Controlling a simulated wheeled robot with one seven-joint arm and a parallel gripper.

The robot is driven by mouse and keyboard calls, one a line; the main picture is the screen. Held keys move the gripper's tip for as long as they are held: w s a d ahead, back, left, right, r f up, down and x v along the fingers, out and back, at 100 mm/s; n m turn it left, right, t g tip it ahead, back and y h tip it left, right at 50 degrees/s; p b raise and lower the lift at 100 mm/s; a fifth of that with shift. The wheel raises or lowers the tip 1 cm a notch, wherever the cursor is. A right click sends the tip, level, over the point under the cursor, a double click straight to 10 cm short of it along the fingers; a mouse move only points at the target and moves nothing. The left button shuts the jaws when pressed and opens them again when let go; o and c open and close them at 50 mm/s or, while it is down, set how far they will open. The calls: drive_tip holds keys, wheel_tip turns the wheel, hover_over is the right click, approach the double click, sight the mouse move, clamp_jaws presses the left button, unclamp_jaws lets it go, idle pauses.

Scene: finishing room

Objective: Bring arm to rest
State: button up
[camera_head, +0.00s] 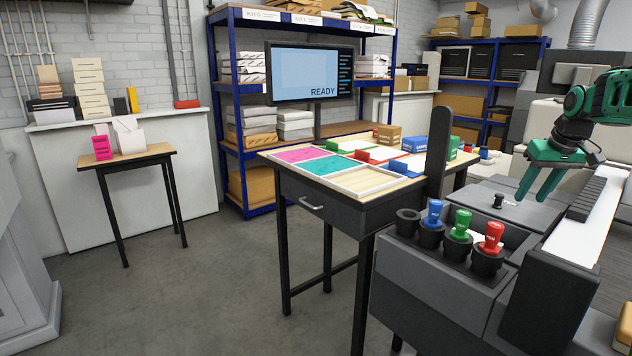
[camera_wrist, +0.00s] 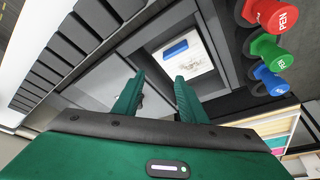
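My gripper (camera_head: 533,196) is at the right in the head view, on my green and black arm (camera_head: 600,100). It hangs above the grey machine top. Its two green fingers are apart, and in the wrist view the gap between them (camera_wrist: 160,88) is empty. Beyond the fingertips, the wrist view shows a white card with a blue band (camera_wrist: 183,55) in a grey recess. A further cup (camera_head: 407,220) looks empty. A small black object (camera_head: 498,200) stands below the gripper.
A ribbed black strip (camera_head: 590,193) and a white surface (camera_head: 600,222) lie right of the gripper. A black post (camera_head: 438,150) rises left of the machine. The sorting table (camera_head: 345,205) with coloured trays is beyond. A screen (camera_head: 308,75) reads READY. Open floor is at the left.

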drive_tip(key=shift+n+g+y, duration=0.3)
drive_tip(key=shift+n+y, duration=0.1)
drive_tip(key=shift+n, duration=0.2)
drive_tip(key=s+a, duration=0.2)
drive_tip(key=a, duration=0.2)
drive_tip(key=s+a, duration=0.3)
drive_tip(key=a, duration=0.2)
drive_tip(key=s+a+r, duration=0.1)
drive_tip(key=s+a, duration=0.2)
drive_tip(key=a, duration=0.1)
drive_tip(key=shift+s+a+r, duration=0.1)
drive_tip(key=shift+s+a, duration=0.1)
drive_tip(key=shift+a, duration=0.1)
drive_tip(key=s+a+f+g, duration=0.1)
drive_tip(key=s+a+f, duration=0.1)
drive_tip(key=s+a, duration=0.75)
drive_tip(key=s+d+f+m+g, duration=0.1)
drive_tip(key=s+f, duration=0.3)
drive_tip(key=s, duration=0.4)
drive_tip(key=s+d+f+m, duration=0.3)
drive_tip(key=s+f, duration=0.1)
drive_tip(key=s, duration=0.4)
drive_tip(key=s+d+f+m+g, duration=0.1)
drive_tip(key=s+d+f+m, duration=0.1)
drive_tip(key=s, duration=0.7)
wheel_tip(320, 180, down, 2)
drive_tip(key=shift+d+f+m+g, duration=0.25)
drive_tip(key=shift+d+m+g, duration=0.05)
drive_tip(key=shift+d, duration=0.3)
drive_tip(key=shift+w, duration=0.15)
